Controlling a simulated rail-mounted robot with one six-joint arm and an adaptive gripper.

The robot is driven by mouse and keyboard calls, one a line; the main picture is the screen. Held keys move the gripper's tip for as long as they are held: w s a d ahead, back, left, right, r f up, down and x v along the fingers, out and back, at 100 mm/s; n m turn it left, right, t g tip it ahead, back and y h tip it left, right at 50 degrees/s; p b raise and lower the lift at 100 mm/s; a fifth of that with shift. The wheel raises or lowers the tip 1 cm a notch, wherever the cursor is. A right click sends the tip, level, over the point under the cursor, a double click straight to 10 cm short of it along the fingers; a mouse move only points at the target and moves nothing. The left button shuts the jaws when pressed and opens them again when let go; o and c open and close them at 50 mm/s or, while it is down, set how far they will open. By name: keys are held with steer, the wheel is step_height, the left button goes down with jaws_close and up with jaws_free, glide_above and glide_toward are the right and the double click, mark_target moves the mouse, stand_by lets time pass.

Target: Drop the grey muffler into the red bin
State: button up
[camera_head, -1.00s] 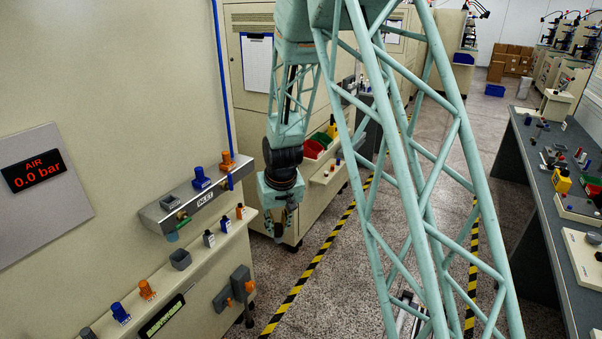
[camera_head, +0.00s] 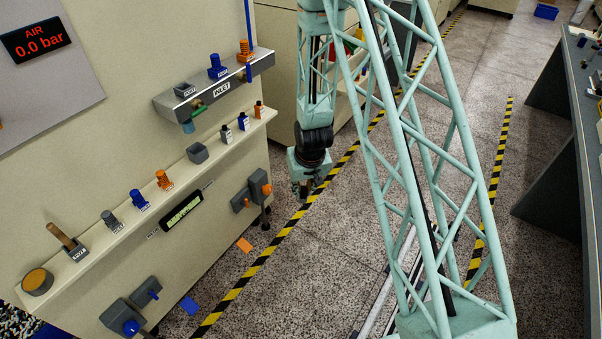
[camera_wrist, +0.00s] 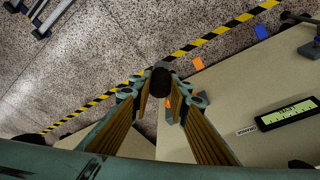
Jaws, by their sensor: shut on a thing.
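My gripper (camera_head: 304,190) hangs pointing down, to the right of the cream machine, over the floor near the striped tape. In the wrist view my gripper (camera_wrist: 160,92) is shut on a dark, rounded piece (camera_wrist: 160,80), which I take to be the grey muffler; it sits between the fingertips. In the head view the held piece is too small to make out. A bit of red (camera_head: 337,48), which looks like the red bin, shows on the ledge of the machine behind; my arm hides most of it.
The near machine has an INLET shelf (camera_head: 222,90) and a lower ledge (camera_head: 90,258) with several small fittings. Orange (camera_head: 244,245) and blue (camera_head: 189,306) squares lie on the floor. Dark benches (camera_head: 562,210) stand at the right.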

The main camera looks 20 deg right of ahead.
steer(key=s+f+b, duration=0.3)
steer(key=s+f, duration=0.1)
steer(key=f, duration=0.5)
steer(key=shift+f, duration=0.4)
steer(key=shift+d, duration=0.1)
